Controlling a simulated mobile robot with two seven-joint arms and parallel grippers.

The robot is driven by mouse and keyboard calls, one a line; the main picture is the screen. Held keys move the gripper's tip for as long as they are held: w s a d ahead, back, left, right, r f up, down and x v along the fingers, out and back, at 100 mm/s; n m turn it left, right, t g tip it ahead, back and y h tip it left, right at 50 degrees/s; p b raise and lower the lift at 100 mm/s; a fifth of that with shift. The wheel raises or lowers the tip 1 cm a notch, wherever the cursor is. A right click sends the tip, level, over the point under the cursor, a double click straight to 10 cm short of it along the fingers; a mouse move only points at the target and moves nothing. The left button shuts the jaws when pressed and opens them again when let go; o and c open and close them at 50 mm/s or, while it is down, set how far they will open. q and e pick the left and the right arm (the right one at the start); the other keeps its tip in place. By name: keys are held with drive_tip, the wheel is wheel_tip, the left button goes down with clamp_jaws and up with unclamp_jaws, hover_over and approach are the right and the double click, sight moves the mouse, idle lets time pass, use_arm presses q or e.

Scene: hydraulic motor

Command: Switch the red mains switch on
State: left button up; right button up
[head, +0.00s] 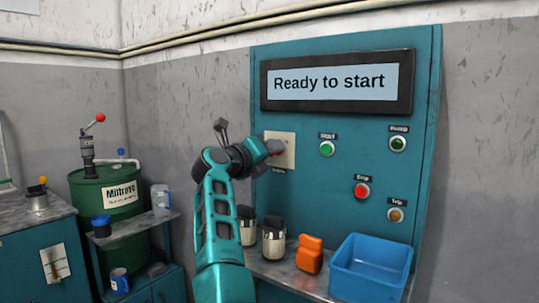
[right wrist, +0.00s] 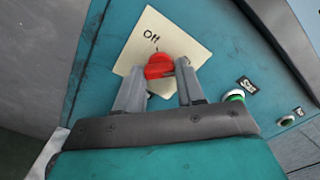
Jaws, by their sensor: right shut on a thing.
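The red mains switch (right wrist: 160,66) sits on a cream plate (right wrist: 192,45) with the word "Off" readable on it in the right wrist view. In the head view the cream plate (head: 290,151) is on the left of the teal control panel, and the red switch (head: 275,147) is partly hidden by my gripper. My right gripper (right wrist: 165,74) has its two grey fingers on either side of the red switch and is shut on it. The display (head: 330,82) above reads "Ready to start". My left gripper is not in view.
The panel also carries a green start button (head: 326,148), another green button (head: 398,143), a red stop button (head: 361,191) and an amber trip lamp (head: 396,215). Below, a shelf holds a blue bin (head: 372,262), an orange object (head: 309,254) and dark-topped jars (head: 274,240). A green drum (head: 95,200) stands left.

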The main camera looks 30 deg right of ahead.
idle(0.4)
drive_tip(key=o, duration=1)
drive_tip(key=shift+o, duration=0.2)
drive_tip(key=shift+a, duration=0.1)
drive_tip(key=v, duration=1.2)
drive_tip(key=shift+s+a+b, duration=0.25)
drive_tip(key=shift+a+b, duration=0.1)
drive_tip(key=shift+f, duration=0.1)
